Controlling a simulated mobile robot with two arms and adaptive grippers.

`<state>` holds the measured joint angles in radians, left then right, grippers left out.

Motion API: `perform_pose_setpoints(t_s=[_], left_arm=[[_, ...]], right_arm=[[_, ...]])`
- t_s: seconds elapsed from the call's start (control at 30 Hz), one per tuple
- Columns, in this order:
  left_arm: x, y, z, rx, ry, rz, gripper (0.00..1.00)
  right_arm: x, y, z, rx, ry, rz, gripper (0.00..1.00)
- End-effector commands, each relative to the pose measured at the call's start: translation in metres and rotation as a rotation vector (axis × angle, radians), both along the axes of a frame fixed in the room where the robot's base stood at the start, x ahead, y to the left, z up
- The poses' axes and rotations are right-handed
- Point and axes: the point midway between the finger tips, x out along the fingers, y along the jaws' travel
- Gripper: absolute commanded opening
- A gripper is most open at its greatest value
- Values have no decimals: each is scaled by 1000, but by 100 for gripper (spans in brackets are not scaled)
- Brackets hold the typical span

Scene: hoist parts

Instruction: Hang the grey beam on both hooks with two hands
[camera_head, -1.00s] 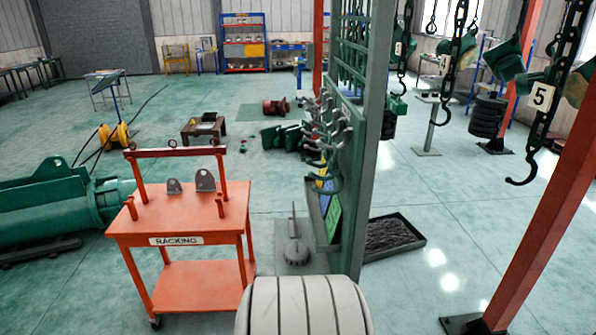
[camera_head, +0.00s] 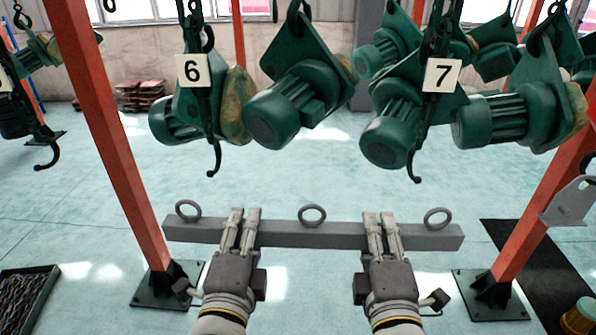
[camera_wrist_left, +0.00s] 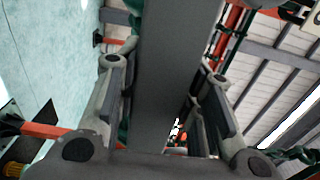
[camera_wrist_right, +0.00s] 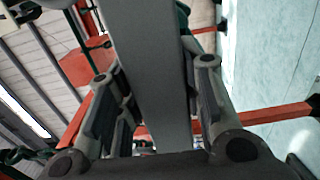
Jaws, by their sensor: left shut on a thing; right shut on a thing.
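The grey beam (camera_head: 312,234) is held level in front of me in the head view, with three ring eyes along its top. My left gripper (camera_head: 240,232) is shut on it left of the middle ring (camera_head: 312,215). My right gripper (camera_head: 382,236) is shut on it right of that ring. The beam also runs between the fingers in the left wrist view (camera_wrist_left: 172,75) and the right wrist view (camera_wrist_right: 152,70). The hook (camera_head: 214,160) under tag 6 and the hook (camera_head: 414,168) under tag 7 hang higher in the picture than the beam, apart from its left ring (camera_head: 188,210) and right ring (camera_head: 437,217).
Green motors (camera_head: 290,105) hang around the two chains. A red post (camera_head: 112,130) stands left of the beam and another (camera_head: 540,215) at right. A dark tray (camera_head: 28,305) lies on the floor at lower left. A grey plate (camera_head: 570,203) shows at the right edge.

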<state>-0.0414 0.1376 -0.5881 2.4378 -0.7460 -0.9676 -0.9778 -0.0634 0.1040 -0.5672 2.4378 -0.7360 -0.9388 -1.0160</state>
Motion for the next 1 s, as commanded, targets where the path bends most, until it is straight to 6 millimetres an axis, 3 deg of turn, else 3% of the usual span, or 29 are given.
perform_pose_setpoints(t_s=[0.33, 0.67, 1.0], left_arm=[[2, 0, 1, 0, -3, 0, 10], [23, 0, 2, 0, -4, 0, 10], [24, 0, 2, 0, -3, -1, 10]], right_arm=[[2, 0, 2, 0, -4, 0, 10], [24, 0, 2, -1, -4, 0, 10], [24, 1, 2, 0, -3, 0, 10]])
